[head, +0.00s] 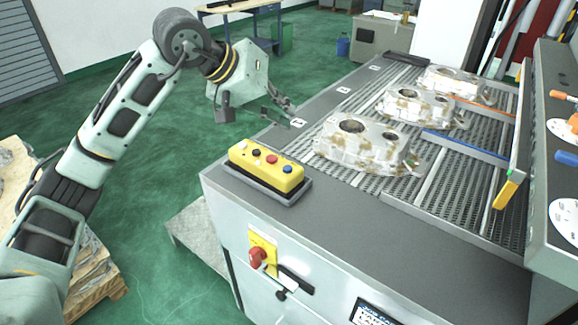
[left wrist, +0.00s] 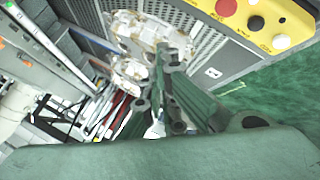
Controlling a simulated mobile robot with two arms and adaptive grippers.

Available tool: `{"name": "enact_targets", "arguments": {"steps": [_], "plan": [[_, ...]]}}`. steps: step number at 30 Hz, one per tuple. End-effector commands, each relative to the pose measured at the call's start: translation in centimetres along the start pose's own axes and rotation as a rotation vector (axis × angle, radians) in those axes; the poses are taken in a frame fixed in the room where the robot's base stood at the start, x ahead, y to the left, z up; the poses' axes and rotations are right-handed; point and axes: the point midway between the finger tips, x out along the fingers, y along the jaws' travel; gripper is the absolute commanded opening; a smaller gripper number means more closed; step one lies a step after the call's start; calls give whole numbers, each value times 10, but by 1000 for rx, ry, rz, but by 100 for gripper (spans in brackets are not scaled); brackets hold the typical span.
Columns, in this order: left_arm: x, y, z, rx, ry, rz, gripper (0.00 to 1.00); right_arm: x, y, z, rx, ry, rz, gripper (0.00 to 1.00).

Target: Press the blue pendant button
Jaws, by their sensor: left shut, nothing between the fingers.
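The yellow pendant box (head: 262,174) lies on the near left corner of the grey machine top. Its blue button (head: 287,169) is at the right end of a row, beside the red button (head: 271,159) and a black one. In the left wrist view the pendant (left wrist: 300,18) is at the upper right, and its blue button is out of frame. My left gripper (head: 291,112) is shut and empty, above the machine's left edge, beyond the pendant and apart from it. My right gripper is not in view.
Several rough castings (head: 362,143) stand on the perforated conveyor bed right of the pendant. A red knob (head: 257,257) on a yellow plate sits on the machine front. A panel (head: 555,150) rises at the right. Green floor is open to the left, past a wooden pallet (head: 100,291).

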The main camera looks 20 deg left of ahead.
Motion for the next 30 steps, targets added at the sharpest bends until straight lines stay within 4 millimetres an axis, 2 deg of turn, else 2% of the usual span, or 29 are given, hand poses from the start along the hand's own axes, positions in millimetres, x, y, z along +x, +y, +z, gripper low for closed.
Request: {"name": "enact_targets", "arguments": {"steps": [8, 14, 25, 27, 30], "plan": [[2, 0, 2, -2, -1, 3, 0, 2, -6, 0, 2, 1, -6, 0], [12, -7, 9, -3, -2, 4, 0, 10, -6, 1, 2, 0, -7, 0], [47, -33, 35, -4, -2, 5, 0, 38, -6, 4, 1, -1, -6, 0], [55, -39, 40, -2, 0, 4, 0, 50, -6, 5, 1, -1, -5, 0], [60, -42, 44, -2, 0, 3, 0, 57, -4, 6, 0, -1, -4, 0]]}}
